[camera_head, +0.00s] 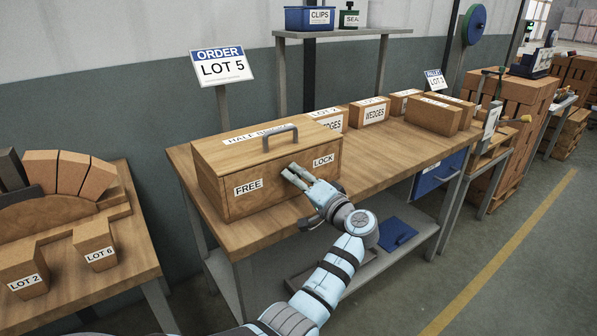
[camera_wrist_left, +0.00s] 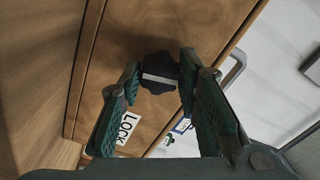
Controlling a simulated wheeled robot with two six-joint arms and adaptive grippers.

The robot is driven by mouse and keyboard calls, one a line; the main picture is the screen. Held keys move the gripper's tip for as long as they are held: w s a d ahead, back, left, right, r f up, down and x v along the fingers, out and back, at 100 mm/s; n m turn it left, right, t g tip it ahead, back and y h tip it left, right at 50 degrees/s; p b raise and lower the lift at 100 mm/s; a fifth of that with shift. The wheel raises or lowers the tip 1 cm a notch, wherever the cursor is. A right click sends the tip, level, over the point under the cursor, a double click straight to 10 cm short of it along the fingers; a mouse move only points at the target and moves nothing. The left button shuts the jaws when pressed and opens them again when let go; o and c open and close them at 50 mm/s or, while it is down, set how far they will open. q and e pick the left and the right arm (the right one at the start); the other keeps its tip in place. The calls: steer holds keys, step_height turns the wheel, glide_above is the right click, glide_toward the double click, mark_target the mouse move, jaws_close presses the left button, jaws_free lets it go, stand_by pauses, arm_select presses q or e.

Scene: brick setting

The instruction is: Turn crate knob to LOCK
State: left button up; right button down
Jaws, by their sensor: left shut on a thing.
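The wooden crate (camera_head: 262,170) stands on the workbench with its lid on and a grey handle on top. Its front has a FREE label (camera_head: 248,187) at left and a LOCK label (camera_head: 323,160) at right. My left gripper (camera_head: 291,173) is at the front between the labels and hides the knob in the head view. In the left wrist view its fingers (camera_wrist_left: 160,72) are closed on the dark lobed knob (camera_wrist_left: 158,62). The knob's pale bar runs roughly from finger to finger, not toward the LOCK label (camera_wrist_left: 127,128). My right gripper is out of view.
Several wedge boxes (camera_head: 369,112) stand behind and right of the crate on the workbench (camera_head: 385,158). An ORDER LOT 5 sign (camera_head: 223,67) is behind it. A table with brick pieces (camera_head: 95,290) stands at left. The bench top right of my gripper is free.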

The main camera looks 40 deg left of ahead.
arm_select(q)
steer(key=shift+r+m+p, duration=0.2)
steer(key=shift+m+p, duration=0.15)
steer(key=shift+m, duration=0.45)
steer(key=shift+f, duration=0.1)
steer(key=o, duration=1.1)
steer(key=shift+a, duration=0.1)
steer(key=shift+o, duration=0.2)
steer(key=shift+f, duration=0.1)
steer(key=v, duration=1.2)
